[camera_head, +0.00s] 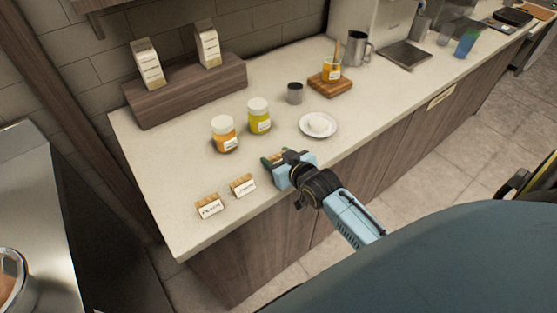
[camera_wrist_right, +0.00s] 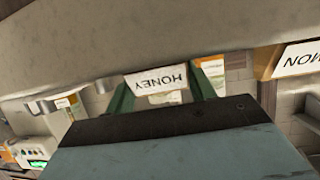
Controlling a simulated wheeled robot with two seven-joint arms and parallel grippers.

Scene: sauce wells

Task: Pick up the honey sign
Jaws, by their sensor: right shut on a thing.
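The honey sign (camera_wrist_right: 157,80), a small white card with "HONEY" on it, sits between the two green fingers of my right gripper in the right wrist view, upside down in that picture. My right gripper (camera_head: 275,160) is shut on it at the counter's front part in the head view. There the sign is mostly hidden by the gripper. I cannot tell whether it still touches the counter. Two similar wood-backed signs (camera_head: 243,186) and (camera_head: 210,206) stand to the left; part of one sign (camera_wrist_right: 300,60) shows in the wrist view. My left gripper is not in view.
An orange jar (camera_head: 225,136) and a yellow jar (camera_head: 259,117) stand behind the gripper. A white plate (camera_head: 333,131) with a pale round item is to its right. A dark cup (camera_head: 295,93), a wooden board (camera_head: 343,88) and a wooden riser (camera_head: 190,95) stand farther back.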

